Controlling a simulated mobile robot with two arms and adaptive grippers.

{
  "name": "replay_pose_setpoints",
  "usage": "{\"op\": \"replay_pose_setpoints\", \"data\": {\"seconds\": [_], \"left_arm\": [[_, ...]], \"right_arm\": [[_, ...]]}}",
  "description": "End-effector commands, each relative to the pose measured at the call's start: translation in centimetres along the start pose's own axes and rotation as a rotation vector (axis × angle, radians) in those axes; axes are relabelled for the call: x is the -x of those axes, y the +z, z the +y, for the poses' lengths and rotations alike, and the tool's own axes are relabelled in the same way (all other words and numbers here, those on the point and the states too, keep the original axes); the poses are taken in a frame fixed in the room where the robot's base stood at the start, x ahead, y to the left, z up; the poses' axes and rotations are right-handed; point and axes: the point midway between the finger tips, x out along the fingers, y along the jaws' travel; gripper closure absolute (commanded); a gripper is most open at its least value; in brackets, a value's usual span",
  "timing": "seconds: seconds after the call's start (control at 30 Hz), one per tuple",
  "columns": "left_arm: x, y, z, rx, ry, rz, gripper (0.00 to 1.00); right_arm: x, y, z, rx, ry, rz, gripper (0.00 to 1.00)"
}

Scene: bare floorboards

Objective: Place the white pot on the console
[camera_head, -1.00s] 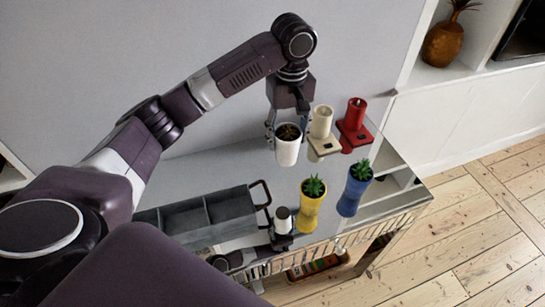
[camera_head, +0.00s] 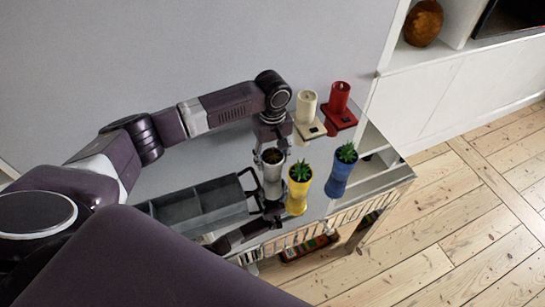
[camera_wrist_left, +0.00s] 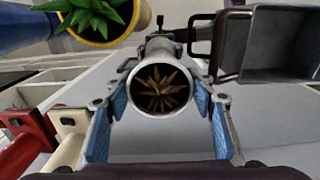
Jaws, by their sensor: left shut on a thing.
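The white pot (camera_head: 271,171), holding a brown, dry-looking plant, is upright at the mirror-like top of the console (camera_head: 215,163). My left gripper (camera_head: 272,158) reaches down from above and is shut on the pot. In the left wrist view the pot's round rim (camera_wrist_left: 134,104) and brown leaves sit between the blue finger pads (camera_wrist_left: 162,112). The pot's base and its reflection nearly meet; I cannot tell if it touches the surface. My right gripper is not in view.
A yellow pot (camera_head: 298,196) and a blue pot (camera_head: 339,181) with green plants stand close to the right. A cream candle (camera_head: 306,107) and red candle (camera_head: 339,97) on holders stand behind. A grey compartmented tray (camera_head: 195,204) lies close on the left.

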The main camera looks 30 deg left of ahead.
Motion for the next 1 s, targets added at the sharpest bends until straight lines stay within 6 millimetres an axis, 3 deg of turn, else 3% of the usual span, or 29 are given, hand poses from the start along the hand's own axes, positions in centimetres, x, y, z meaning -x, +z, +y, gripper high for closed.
{"op": "replay_pose_setpoints", "data": {"seconds": [0.27,0.3,0.33,0.7,0.87,1.0], "left_arm": [[-0.2,0.1,0.1,0.0,0.0,0.0,0.83],[-0.3,0.1,0.0,-0.001,0.0,0.0,0.45],[-0.3,0.1,0.0,0.0,0.0,0.0,0.42],[0.2,0.0,0.0,0.0,0.001,0.001,0.42],[2.6,-0.1,0.1,0.0,0.004,0.001,0.42],[5.7,0.0,0.1,-0.001,0.004,0.001,0.42]], "right_arm": [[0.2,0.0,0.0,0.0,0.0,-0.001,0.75],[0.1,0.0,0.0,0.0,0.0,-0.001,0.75],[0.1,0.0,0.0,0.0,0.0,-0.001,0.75],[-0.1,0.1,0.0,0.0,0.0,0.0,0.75],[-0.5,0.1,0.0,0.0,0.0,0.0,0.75],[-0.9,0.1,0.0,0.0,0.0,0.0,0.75]]}}
